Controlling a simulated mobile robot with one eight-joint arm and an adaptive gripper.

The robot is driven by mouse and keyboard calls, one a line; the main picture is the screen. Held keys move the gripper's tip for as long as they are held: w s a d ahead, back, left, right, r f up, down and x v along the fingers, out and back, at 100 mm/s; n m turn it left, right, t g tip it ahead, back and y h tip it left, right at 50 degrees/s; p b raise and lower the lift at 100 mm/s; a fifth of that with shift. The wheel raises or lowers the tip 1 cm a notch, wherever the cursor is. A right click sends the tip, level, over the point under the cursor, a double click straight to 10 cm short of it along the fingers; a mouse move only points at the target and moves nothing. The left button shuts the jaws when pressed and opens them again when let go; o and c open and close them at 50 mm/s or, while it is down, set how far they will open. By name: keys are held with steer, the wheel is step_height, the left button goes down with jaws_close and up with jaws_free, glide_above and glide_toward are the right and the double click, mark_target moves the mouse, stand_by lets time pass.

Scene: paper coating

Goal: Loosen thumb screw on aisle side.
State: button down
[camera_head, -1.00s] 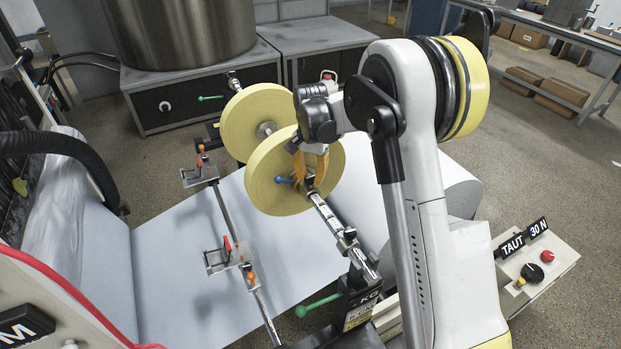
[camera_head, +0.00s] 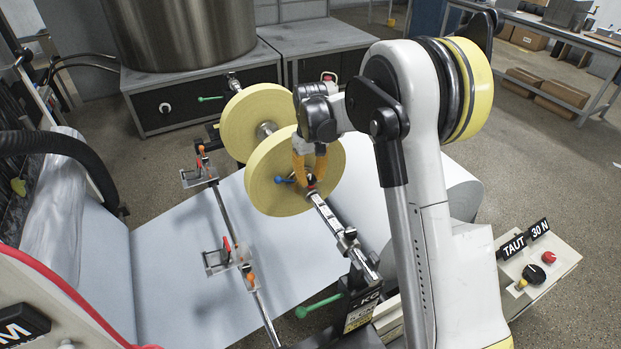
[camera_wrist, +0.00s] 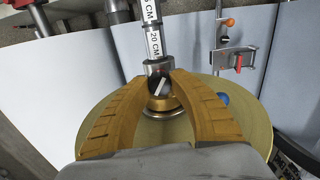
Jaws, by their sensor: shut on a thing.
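The thumb screw (camera_wrist: 159,86) is a small dark knob with a white mark, on a metal collar around the shaft at the near face of the near yellow roll (camera_head: 267,190). My gripper (camera_wrist: 160,80) has its two orange fingers shut on the thumb screw, one tip on each side. In the head view, my gripper (camera_head: 310,177) reaches down to the shaft in front of the roll, and its fingers mostly hide the screw. The shaft (camera_head: 327,216) runs toward the front and carries centimetre marks, seen in the wrist view (camera_wrist: 153,37).
A second yellow roll (camera_head: 252,122) is behind. A rail with clamps (camera_head: 228,256) runs at the left over white paper (camera_head: 170,270). A green handle (camera_head: 319,305) and control box (camera_head: 540,270) are in front and right.

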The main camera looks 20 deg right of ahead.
mark_target(310, 177)
steer(key=shift+n, duration=2)
steer(key=c, duration=1.1)
jaws_free()
step_height(310, 177, up, 12)
